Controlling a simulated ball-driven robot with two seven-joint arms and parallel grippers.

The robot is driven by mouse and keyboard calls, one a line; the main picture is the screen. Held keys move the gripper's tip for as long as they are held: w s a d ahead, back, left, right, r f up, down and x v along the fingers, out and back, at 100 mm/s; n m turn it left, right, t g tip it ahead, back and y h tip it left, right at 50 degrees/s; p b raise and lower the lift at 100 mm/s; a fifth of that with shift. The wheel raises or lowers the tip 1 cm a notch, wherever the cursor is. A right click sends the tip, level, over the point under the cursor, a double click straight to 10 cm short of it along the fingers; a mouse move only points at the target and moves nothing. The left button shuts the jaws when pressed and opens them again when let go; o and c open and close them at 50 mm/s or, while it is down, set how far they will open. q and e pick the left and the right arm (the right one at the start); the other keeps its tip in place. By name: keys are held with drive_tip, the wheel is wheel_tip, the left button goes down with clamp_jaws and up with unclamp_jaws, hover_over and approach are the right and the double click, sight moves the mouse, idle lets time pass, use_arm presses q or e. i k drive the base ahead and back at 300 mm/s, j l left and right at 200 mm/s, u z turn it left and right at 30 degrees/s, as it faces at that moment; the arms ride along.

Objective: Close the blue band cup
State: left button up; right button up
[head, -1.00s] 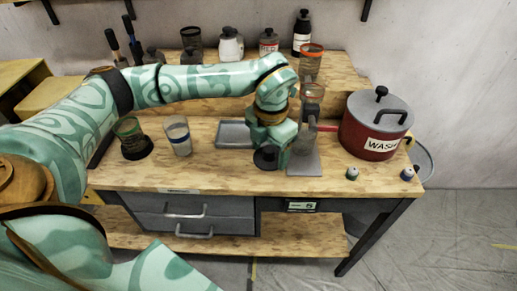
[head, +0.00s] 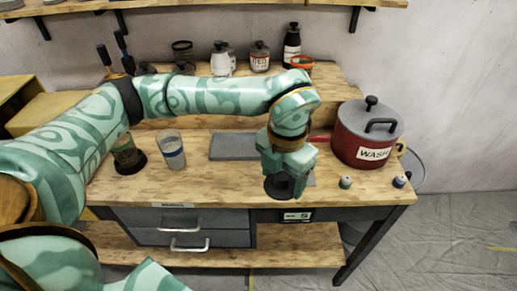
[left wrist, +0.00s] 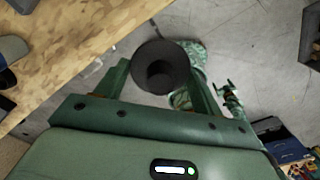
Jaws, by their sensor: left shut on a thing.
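The blue band cup (head: 171,152) is a clear cup with a blue band, standing upright and open-topped on the left half of the bench. My left gripper (head: 279,178) is to its right, near the front of the bench, pointing down. It is shut on a round black lid (head: 277,188) with a knob. In the left wrist view the black lid (left wrist: 162,66) sits between the two fingers. The lid is apart from the cup. My right gripper does not show in the head view.
A green-banded cup (head: 127,158) in a dark base stands left of the blue band cup. A grey tray (head: 232,148) lies behind. A red WASH pot (head: 362,145) and two small knobbed items (head: 345,182) are to the right. An orange-rimmed cup (head: 302,62) is partly hidden by my arm.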

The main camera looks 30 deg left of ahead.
sight(169, 141)
drive_tip(key=j+u, duration=0.35)
drive_tip(key=i+j+u, duration=0.1)
drive_tip(key=j+u, duration=0.25)
drive_tip(key=j, duration=0.15)
drive_tip(key=i+j+u, duration=0.15)
drive_tip(key=j+u, duration=0.2)
drive_tip(key=j, duration=0.1)
